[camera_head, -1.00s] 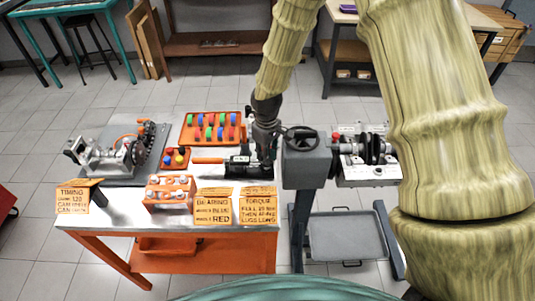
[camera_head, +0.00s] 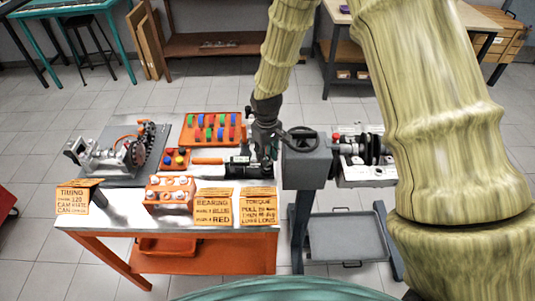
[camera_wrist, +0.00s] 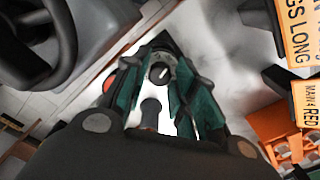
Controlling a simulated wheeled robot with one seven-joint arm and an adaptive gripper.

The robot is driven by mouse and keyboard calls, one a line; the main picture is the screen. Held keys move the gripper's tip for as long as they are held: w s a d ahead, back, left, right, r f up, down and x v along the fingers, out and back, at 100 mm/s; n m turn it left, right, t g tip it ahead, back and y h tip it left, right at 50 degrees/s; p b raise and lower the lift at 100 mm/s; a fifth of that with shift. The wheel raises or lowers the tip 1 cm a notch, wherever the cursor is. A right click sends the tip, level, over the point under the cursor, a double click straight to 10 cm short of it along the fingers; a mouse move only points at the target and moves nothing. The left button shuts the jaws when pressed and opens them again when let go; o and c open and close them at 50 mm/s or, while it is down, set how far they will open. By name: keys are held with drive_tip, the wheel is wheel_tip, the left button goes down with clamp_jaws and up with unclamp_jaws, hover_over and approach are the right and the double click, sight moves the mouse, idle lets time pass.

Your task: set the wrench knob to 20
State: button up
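The wrench lies across the right half of the white table in the head view, with an orange handle (camera_head: 208,161) and a dark body. My gripper (camera_head: 266,153) points down at the wrench's right end, beside the grey stand. In the wrist view a small round dark knob (camera_wrist: 160,73) with a light pointer mark sits between the teal fingers of my gripper (camera_wrist: 162,78). The fingers look apart, with gaps on both sides of the knob. I cannot read any number on its scale. The torque card (camera_head: 258,208) stands in front of the wrench.
A grey stand with a black handwheel (camera_head: 301,139) is close on the gripper's right. A bin of coloured pieces (camera_head: 212,128) is behind the wrench. An orange rack (camera_head: 169,193) and the bearing card (camera_head: 213,209) stand in front. An engine assembly (camera_head: 122,150) is at left.

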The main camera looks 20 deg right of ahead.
drive_tip(key=shift+o, duration=0.7)
drive_tip(key=shift+r, duration=0.15)
wheel_tip(320, 180, up, 12)
idle(0.5)
